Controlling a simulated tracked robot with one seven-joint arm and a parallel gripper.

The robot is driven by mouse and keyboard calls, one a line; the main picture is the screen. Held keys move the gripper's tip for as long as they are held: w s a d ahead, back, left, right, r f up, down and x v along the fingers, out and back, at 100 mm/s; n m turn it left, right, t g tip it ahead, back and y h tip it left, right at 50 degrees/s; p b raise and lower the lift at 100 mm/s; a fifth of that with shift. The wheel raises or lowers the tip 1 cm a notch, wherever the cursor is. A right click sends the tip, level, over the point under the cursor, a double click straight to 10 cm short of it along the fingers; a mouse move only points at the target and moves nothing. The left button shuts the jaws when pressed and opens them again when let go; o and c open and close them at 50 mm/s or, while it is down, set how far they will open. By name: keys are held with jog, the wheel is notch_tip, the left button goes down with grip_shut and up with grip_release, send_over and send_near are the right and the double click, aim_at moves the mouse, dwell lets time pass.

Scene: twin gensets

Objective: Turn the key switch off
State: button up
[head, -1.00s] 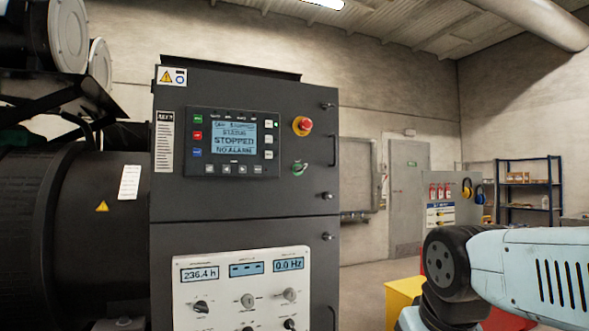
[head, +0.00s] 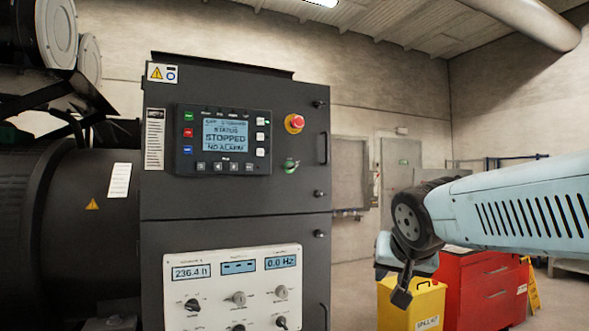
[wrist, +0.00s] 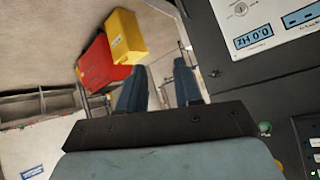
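A grey control cabinet (head: 235,230) stands in the middle of the head view. The display (head: 225,135) reads STOPPED and NO ALARM. My gripper (wrist: 161,72) has its two fingers apart with nothing between them. In the head view it is right of the cabinet, below the switch's height and apart from it; only part of it shows there.
A white lower panel (head: 210,252) carries more knobs and switches. A door handle (head: 324,148) sticks out at the cabinet's right edge. A yellow bin (head: 425,303) and a red cabinet (head: 482,285) stand behind my arm. Open space lies right of the cabinet.

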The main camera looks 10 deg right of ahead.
jog(key=w+a+r+m+t+y, duration=0.1)
jog(key=w+r+m+t, duration=0.1)
jog(key=w+r, duration=0.35)
jog(key=w+a+r+m+t, duration=0.1)
jog(key=w+r+t, duration=0.2)
jog(key=w+r, duration=0.25)
jog(key=m+t+y, duration=0.1)
jog(key=t+y, duration=0.2)
jog(key=y, duration=0.3)
send_near(293, 167)
jog(key=x, duration=0.8)
jog(key=shift+w+d, duration=0.15)
jog(key=shift+w, duration=0.3)
grip_shut()
